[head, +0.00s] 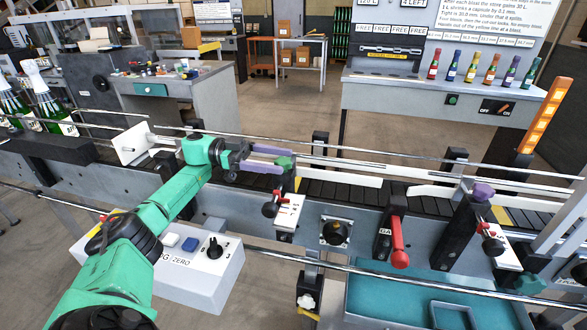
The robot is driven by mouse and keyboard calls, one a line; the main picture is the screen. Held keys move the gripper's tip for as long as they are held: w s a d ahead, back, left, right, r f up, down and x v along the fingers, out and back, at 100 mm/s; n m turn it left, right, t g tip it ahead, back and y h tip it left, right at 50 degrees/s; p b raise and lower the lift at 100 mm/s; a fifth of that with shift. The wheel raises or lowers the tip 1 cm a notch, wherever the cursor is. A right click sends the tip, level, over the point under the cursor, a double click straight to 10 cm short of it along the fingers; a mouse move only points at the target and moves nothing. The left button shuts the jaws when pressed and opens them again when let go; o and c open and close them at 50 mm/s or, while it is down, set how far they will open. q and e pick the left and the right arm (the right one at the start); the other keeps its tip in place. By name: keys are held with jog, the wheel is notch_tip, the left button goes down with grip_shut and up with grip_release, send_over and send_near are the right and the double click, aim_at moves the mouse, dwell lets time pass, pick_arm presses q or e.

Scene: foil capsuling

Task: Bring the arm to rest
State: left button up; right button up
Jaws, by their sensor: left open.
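My left arm (150,215) is green with black joints and reaches in from the lower left. My left gripper (284,159) is over the near side of the conveyor, its two purple fingers apart and pointing right. A green knob on a black post (285,163) shows at the fingertips; I cannot tell whether they touch it. I see nothing held between the fingers.
The conveyor (330,190) with metal rails crosses the view. Foil-topped bottles (45,100) stand at its left. A control box (190,265) lies below my left arm. A red lever (398,245), a purple knob (483,190) and a teal tray (385,300) are to the right.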

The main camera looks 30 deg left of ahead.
pick_arm(q)
jog(key=shift+v, duration=1.15)
